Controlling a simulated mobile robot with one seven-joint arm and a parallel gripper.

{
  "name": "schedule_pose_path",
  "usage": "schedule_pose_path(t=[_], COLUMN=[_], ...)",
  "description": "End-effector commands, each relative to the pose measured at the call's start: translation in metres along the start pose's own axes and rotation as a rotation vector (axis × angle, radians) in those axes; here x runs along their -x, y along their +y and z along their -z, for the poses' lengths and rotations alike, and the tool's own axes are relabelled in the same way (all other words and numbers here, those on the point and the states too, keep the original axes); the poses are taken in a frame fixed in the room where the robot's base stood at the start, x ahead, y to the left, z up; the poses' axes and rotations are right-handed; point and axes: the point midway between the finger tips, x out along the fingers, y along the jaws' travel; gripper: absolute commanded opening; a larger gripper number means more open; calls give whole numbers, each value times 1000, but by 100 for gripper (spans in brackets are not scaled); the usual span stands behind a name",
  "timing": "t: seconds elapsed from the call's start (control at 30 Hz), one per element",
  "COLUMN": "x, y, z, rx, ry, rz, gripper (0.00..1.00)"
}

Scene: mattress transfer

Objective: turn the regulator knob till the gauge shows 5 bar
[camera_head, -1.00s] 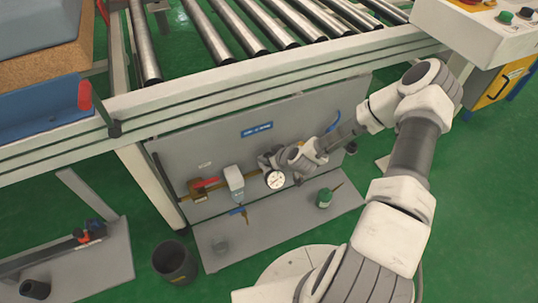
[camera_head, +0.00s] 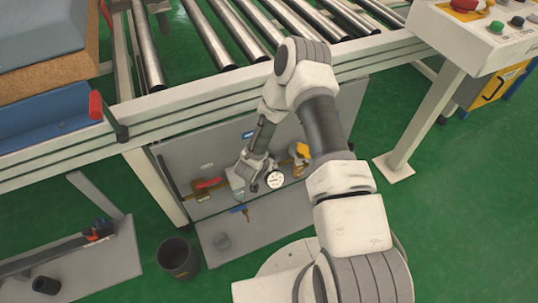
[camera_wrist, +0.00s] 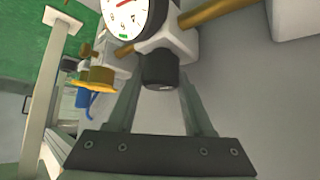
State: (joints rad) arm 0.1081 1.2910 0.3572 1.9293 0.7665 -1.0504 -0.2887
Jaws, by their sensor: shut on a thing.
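The round white gauge (camera_head: 275,180) is on the grey panel below the conveyor. In the wrist view the gauge (camera_wrist: 125,15) is cut off at the top edge; a red needle and a green mark show, but I cannot read its value. The black regulator knob (camera_wrist: 160,72) sits on the light regulator body (camera_wrist: 170,42) beside the gauge. My gripper (camera_wrist: 160,82) is shut on the knob, one finger on each side. In the head view my gripper (camera_head: 261,178) is just left of the gauge, and the knob cannot be made out.
A red-handled valve (camera_head: 208,183) is to the left on the panel, and a yellow handle (camera_head: 302,150) to the right. A blue-handled valve (camera_head: 240,209) hangs below. A dark bucket (camera_head: 177,258) stands on the green floor. Conveyor rollers (camera_head: 205,30) are above.

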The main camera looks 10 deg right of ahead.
Motion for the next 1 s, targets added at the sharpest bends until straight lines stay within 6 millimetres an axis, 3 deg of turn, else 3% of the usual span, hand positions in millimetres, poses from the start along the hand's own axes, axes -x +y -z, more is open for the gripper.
schedule_pose_path(t=[0.5,1.0], x=[0,-1], y=[-2,-1], z=[0,-1], rx=[-314,-440], ry=[0,-4], rz=[-311,-439], gripper=[0,0])
